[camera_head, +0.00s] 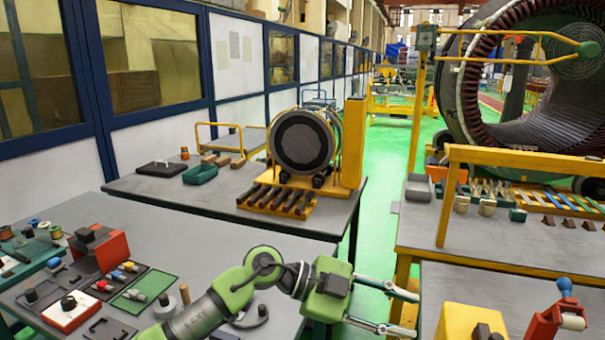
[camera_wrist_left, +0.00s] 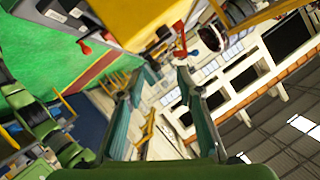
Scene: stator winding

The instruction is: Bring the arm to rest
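My left arm is green and grey and comes in from the lower left of the head view. Its gripper (camera_head: 416,315) points right, past the right edge of the grey workbench, above the gap between the benches. Its two fingers are spread apart, with nothing visible between them. In the left wrist view the same gripper (camera_wrist_left: 160,80) shows two teal fingers apart and empty, against a tilted background of windows, wall and green floor. My right arm and gripper are not in view.
The grey workbench (camera_head: 188,227) holds a red block (camera_head: 100,247), small parts and a green tray (camera_head: 143,287) at left. A yellow-framed bench (camera_head: 495,290) stands close right of the gripper. Behind are a round stator (camera_head: 303,143) and a large winding ring (camera_head: 470,80).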

